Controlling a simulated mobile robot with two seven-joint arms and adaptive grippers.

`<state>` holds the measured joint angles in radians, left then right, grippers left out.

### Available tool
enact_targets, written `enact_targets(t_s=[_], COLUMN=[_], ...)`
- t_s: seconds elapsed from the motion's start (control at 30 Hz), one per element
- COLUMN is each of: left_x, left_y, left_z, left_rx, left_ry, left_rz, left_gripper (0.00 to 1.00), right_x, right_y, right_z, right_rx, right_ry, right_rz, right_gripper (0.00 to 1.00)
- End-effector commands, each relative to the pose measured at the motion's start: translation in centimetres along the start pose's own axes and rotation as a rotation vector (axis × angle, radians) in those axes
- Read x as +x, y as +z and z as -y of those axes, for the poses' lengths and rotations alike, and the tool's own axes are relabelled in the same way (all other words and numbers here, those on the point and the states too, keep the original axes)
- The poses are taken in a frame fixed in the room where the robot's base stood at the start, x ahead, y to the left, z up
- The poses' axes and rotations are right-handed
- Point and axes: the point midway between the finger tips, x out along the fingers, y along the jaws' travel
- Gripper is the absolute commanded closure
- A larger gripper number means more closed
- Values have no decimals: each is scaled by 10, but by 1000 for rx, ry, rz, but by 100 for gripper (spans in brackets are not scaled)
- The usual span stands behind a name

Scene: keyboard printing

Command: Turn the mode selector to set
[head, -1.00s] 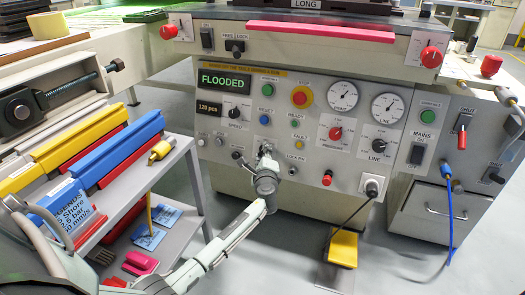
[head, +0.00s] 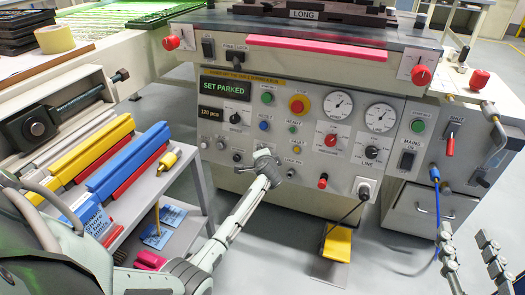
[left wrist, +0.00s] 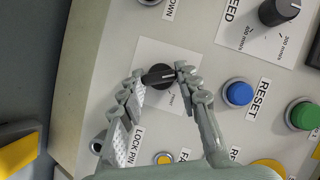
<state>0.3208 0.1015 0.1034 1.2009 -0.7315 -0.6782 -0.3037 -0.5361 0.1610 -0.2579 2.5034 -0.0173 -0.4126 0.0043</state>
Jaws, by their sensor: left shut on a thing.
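The mode selector is a small black knob (left wrist: 158,76) on a white label plate in the left wrist view. My left gripper (left wrist: 166,76) is shut on the knob, with a fingertip at each end of its bar. In the head view my left gripper (head: 264,160) is at the lower part of the grey control panel (head: 215,174) and hides the selector. The panel's display (head: 224,86) reads SET PARKED in green. My right gripper (head: 466,238) is open and empty at the lower right, in front of the floor and apart from the machine.
Around the selector are the speed knob (left wrist: 279,10), the blue RESET button (left wrist: 238,93) and a green button (left wrist: 303,115). A red stop button (head: 299,104) sits higher. A shelf cart (head: 185,160) with coloured bars stands at left. A blue cable (head: 437,205) hangs at right.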

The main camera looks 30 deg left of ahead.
Motion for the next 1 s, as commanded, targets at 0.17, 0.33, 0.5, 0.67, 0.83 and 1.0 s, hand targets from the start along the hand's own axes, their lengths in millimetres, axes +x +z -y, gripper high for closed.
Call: enact_targets(t_s=[0.17, 0.33, 0.5, 0.67, 0.83, 1.0], left_x=[-2, -2, -1, -1, 0, 0], left_y=[-1, -1, -1, 0, 0, 0], left_z=[3, 3, 2, 2, 1, 1], left_rx=[-99, -172, -227, -258, -274, -278], left_ry=[47, 81, 107, 121, 128, 129], left_rz=[0, 0, 0, 0, 0, 0], left_gripper=[96, 96, 96, 96, 96, 96], right_x=[-14, -41, -68, -87, -96, -98], right_y=[58, 101, 128, 143, 149, 151], right_z=[-31, -56, -73, -84, -88, -89], right_rx=[-39, -56, -62, -62, -62, -61], right_ry=[62, 115, 157, 183, 195, 198], right_rz=[306, 542, 717, 817, 866, 877], right_gripper=[60, 60, 60, 60, 60, 60])
